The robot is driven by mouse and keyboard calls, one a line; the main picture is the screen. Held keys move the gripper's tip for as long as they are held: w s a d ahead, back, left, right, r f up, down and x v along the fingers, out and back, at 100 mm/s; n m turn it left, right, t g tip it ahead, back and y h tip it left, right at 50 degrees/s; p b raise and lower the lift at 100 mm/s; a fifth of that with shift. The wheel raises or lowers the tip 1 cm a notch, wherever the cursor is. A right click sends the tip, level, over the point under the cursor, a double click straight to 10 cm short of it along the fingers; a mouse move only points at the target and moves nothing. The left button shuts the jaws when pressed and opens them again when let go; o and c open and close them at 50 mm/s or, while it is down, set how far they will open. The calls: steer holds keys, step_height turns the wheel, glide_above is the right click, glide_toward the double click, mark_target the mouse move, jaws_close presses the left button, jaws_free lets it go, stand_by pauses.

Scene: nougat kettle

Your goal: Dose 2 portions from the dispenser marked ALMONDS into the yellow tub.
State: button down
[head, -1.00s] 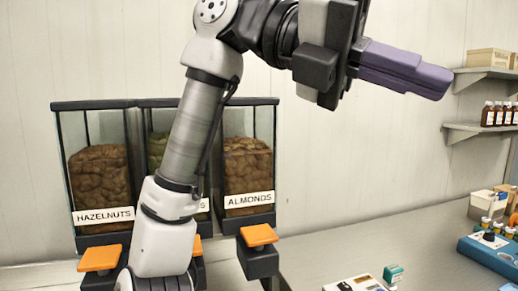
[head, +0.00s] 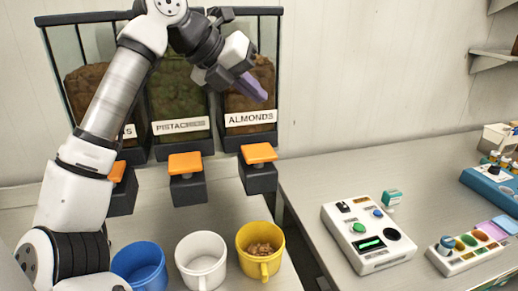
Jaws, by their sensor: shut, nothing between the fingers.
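The ALMONDS dispenser (head: 251,104) stands at the right of a row of three, with brown contents behind its glass. Its orange lever (head: 258,153) sticks out below the label. The yellow tub (head: 269,240) stands below that lever and holds some brown pieces. My gripper (head: 259,94) is shut and empty, its purple fingers in front of the ALMONDS dispenser's glass, above the label and the lever. It appears apart from the lever. My gripper hides part of the dispenser's upper front.
The PISTACHIOS dispenser (head: 178,100) with its orange lever (head: 185,163) is in the middle; another, partly hidden, is left. A white tub (head: 201,262) and a blue tub (head: 140,265) stand left of the yellow one.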

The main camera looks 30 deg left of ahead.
steer(key=shift+f, duration=0.1)
stand_by(0.3)
steer(key=b, duration=0.7)
glide_toward(261, 150)
steer(key=w+d+f, duration=0.1)
steer(key=w+d, duration=0.1)
steer(key=w, duration=0.1)
steer(key=w+f, duration=0.1)
steer(key=shift+w+d+f, duration=0.3)
steer(key=shift+w+d, duration=0.05)
steer(key=shift+d, duration=0.05)
steer(key=shift+f, duration=0.15)
stand_by(0.9)
steer(key=shift+f+b, duration=0.3)
steer(key=shift+b, duration=0.1)
steer(key=shift+f+b, duration=0.7)
steer(key=shift+f, duration=0.3)
stand_by(0.8)
steer(key=shift+r, duration=0.15)
steer(key=shift+r+p, duration=1.15)
steer(key=shift+r, duration=0.15)
steer(key=shift+r+p, duration=2.05)
steer(key=shift+r, duration=0.45)
